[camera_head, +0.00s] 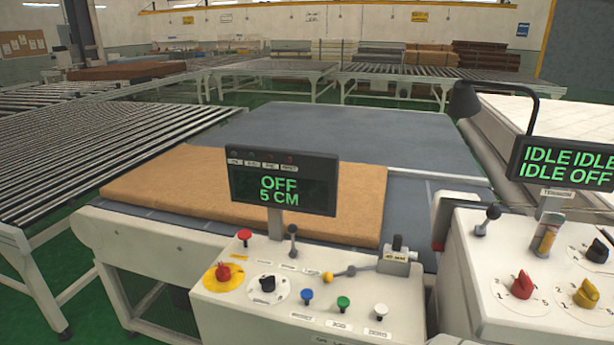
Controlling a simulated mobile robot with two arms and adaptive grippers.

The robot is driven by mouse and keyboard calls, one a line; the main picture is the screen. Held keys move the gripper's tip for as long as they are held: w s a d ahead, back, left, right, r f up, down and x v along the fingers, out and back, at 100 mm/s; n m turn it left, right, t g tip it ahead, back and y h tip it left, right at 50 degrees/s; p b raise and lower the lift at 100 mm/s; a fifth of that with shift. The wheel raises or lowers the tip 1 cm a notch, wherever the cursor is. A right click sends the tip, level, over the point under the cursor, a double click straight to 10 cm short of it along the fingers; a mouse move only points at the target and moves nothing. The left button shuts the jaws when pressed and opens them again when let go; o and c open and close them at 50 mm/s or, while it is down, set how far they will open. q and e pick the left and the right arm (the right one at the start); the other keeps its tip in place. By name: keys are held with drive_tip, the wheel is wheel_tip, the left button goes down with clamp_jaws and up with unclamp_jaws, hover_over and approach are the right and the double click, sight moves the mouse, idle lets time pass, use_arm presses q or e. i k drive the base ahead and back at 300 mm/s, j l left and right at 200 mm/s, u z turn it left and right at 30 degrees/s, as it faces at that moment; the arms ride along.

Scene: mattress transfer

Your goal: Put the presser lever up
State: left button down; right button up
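The labels are too small to read, so I cannot tell which lever is the presser lever. On the right console, a short lever with a dark ball knob (493,212) leans up to the right. On the left console, a lever with a dark ball knob (292,230) stands about upright. Neither of my grippers is in view.
The left console (230,300) carries several buttons and a display (283,183) reading OFF 5 CM. The right console (470,290) has red, yellow and black knobs and a display (565,163) reading IDLE and OFF. A tan slab (200,185) lies on the table behind.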

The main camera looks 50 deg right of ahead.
sight(493, 213)
drive_tip(key=z, duration=2.6)
